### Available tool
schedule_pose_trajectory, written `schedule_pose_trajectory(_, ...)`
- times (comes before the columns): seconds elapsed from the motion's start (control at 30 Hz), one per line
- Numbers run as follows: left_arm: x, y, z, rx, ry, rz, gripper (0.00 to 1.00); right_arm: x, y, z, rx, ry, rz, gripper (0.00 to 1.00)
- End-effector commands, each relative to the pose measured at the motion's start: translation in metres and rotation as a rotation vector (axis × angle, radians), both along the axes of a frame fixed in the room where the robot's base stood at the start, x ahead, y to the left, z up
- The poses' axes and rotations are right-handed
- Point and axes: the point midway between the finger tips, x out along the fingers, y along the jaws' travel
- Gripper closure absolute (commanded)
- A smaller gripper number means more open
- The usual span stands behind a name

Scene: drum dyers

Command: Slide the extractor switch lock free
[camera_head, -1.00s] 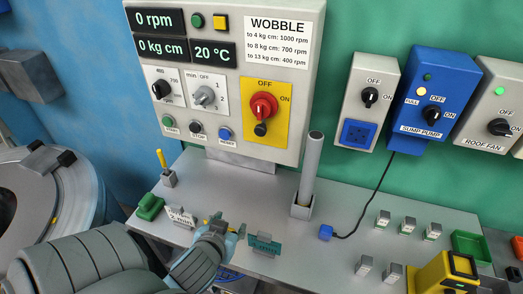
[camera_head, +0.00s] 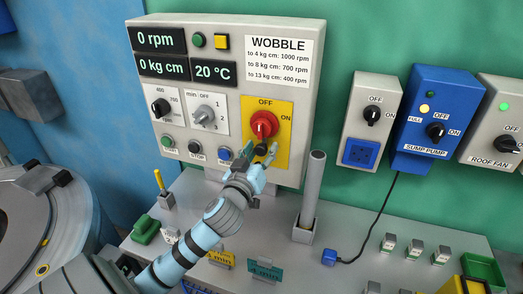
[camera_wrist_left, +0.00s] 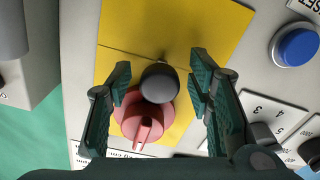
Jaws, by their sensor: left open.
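The extractor switch is a red rotary knob (camera_head: 264,124) on a yellow plate (camera_head: 284,108) marked OFF and ON. Just below it sits a small black round knob (camera_head: 261,149), which appears to be the lock. In the left wrist view the black knob (camera_wrist_left: 159,82) lies in front of the red switch (camera_wrist_left: 143,120). My left gripper (camera_head: 263,157) is open at the lower part of the yellow plate. In the wrist view its two fingers (camera_wrist_left: 160,78) stand either side of the black knob, with gaps on both sides. My right gripper is not in view.
The grey control panel (camera_head: 145,70) carries displays, dials and a blue button (camera_head: 224,154). A grey upright tube (camera_head: 311,190) stands right of my left arm on the bench. Switch boxes, including the blue sump pump box (camera_head: 430,95), hang to the right.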

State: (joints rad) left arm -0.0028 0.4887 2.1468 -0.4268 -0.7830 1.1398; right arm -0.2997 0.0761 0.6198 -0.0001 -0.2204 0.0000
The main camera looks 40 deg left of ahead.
Motion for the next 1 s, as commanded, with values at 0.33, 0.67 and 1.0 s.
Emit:
schedule_pose_trajectory(0.33,0.004,0.001,0.000,0.000,0.000,-0.001,0.59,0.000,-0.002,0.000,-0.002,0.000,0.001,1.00)
schedule_pose_trajectory(0.67,0.004,0.001,0.000,0.001,0.000,0.000,1.00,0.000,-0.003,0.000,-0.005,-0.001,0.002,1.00)
schedule_pose_trajectory(1.0,0.004,0.002,-0.025,0.001,0.002,0.002,1.00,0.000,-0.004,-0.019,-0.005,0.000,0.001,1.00)
